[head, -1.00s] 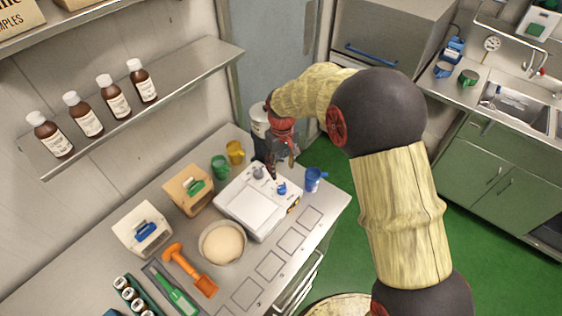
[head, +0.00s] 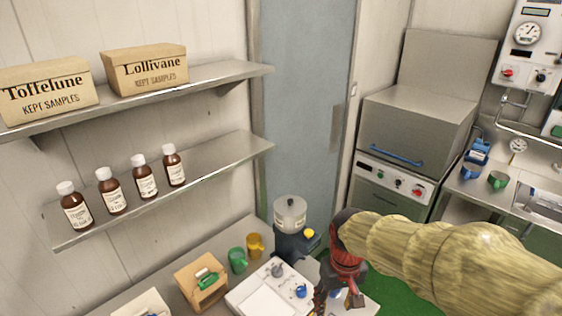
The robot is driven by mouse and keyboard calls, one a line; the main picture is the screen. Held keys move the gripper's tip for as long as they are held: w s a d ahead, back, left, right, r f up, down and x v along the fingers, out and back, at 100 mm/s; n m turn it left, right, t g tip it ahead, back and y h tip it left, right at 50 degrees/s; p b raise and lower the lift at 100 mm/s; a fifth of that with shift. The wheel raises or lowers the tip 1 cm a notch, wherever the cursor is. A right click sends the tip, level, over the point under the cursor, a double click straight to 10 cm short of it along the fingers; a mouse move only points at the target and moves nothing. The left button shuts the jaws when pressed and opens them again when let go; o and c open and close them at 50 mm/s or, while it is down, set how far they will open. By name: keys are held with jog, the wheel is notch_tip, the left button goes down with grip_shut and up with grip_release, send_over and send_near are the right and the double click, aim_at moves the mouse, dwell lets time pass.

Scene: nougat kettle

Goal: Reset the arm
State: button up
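My gripper (head: 337,299), red and dark grey, hangs at the lower middle of the head view, at the end of my arm, which comes in from the right edge. Its two fingers point down and stand apart, with nothing seen between them. It is in front of the right end of the bench, just right of the white scale (head: 268,295). The lowest part of the gripper is close to the bottom edge of the picture.
A grey lidded grinder-like machine (head: 291,230), yellow mug (head: 255,245), green mug (head: 237,260) and wooden box (head: 200,282) stand behind and left of the scale. Shelves with brown bottles (head: 143,176) and sample boxes (head: 145,70) overhang the bench. A steel oven (head: 415,130) stands back right.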

jog(key=s+d+r+m+t+b, duration=0.2)
jog(key=s+d+t+b, duration=0.3)
jog(key=s+b, duration=0.4)
jog(key=shift+s+d+r, duration=0.35)
jog(key=shift+s+d, duration=0.05)
jog(key=shift+s, duration=1.35)
